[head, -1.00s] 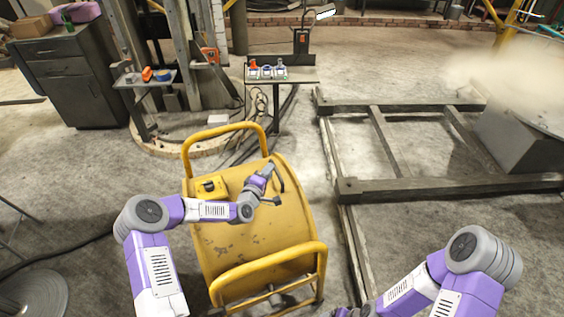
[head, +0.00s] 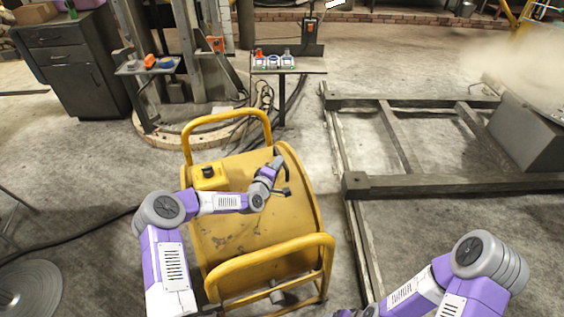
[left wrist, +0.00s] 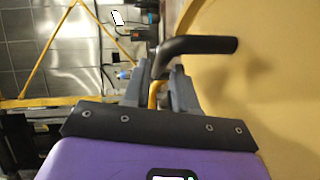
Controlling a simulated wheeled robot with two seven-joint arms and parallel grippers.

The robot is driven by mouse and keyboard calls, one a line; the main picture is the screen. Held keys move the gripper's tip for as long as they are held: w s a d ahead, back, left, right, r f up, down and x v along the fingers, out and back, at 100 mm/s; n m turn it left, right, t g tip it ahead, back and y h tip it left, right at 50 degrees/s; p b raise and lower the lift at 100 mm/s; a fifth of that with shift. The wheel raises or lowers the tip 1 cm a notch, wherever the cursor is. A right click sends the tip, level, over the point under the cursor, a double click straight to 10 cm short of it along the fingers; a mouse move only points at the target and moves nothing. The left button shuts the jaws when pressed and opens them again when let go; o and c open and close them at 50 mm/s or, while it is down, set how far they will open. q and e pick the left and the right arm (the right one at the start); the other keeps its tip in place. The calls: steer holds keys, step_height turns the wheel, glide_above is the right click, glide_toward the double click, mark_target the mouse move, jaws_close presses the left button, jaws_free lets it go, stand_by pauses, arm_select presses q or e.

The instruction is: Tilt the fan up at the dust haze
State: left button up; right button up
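The fan is a yellow drum (head: 250,225) with tubular yellow frames at both ends, in the lower middle of the head view. A black bent handle (left wrist: 200,45) stands out from its side. My left gripper (left wrist: 158,78) is at this handle. Its two fingers stand on either side of the handle's stem and look apart, with narrow gaps; contact is not clear. Pale dust haze (head: 515,62) hangs at the upper right, over a grey block. My right arm shows at the lower right, but its gripper is out of the picture.
A dark timber frame (head: 430,185) lies on the floor right of the fan. A small table (head: 300,68) with bottles stands behind it. A grey cabinet (head: 80,75) is at the back left. A dark cable (head: 80,245) crosses the left floor.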

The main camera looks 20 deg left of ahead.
arm_select(q)
steer(key=shift+b+x, duration=0.4)
steer(key=shift+x, duration=1.65)
jaws_close()
